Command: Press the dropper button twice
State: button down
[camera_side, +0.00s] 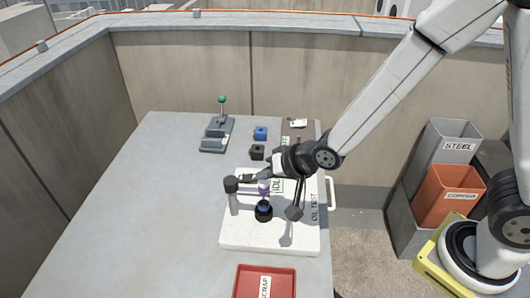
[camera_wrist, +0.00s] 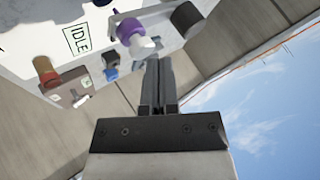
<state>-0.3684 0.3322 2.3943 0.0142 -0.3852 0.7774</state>
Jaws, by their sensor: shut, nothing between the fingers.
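The dropper stands on the white oil-test board (camera_side: 235,240). In the side view its grey post with a black cap (camera_side: 232,186) is at left, and a purple dropper body (camera_side: 264,187) hangs above a dark round vial (camera_side: 264,211). In the wrist view the purple dropper (camera_wrist: 130,29) with its pale tip is near the top, beside a dark cap (camera_wrist: 187,18). My gripper (camera_side: 249,177) is over the dropper; its fingers (camera_wrist: 154,68) are shut and empty. I cannot tell whether they touch it. The button is not clearly visible. A sign reading IDLE (camera_wrist: 77,38) stands behind.
A red scrap tray (camera_side: 240,285) is at the front. Steel (camera_side: 445,142) and copper (camera_side: 450,192) bins stand right of the table. The table's left side is clear.

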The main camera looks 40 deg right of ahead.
aim_at(267, 184)
jog(key=shift+f, duration=0.6)
dwell(1.0)
dwell(0.3)
jog(key=shift+r, duration=1.05)
jog(key=shift+r, duration=0.1)
jog(key=shift+r, duration=2.4)
jog(key=shift+d, duration=0.1)
jog(key=s+d+f+n+g+h, duration=0.1)
jog(key=s+d+f+n+g, duration=0.1)
jog(key=s+d, duration=0.3)
jog(key=s+d+f+n+g+h, duration=0.2)
jog(key=s+d, duration=0.4)
jog(key=d, duration=0.4)
jog(key=shift+s+f+n+g, duration=0.15)
jog(key=shift+f+n+g, duration=0.3)
jog(key=shift+g, duration=0.55)
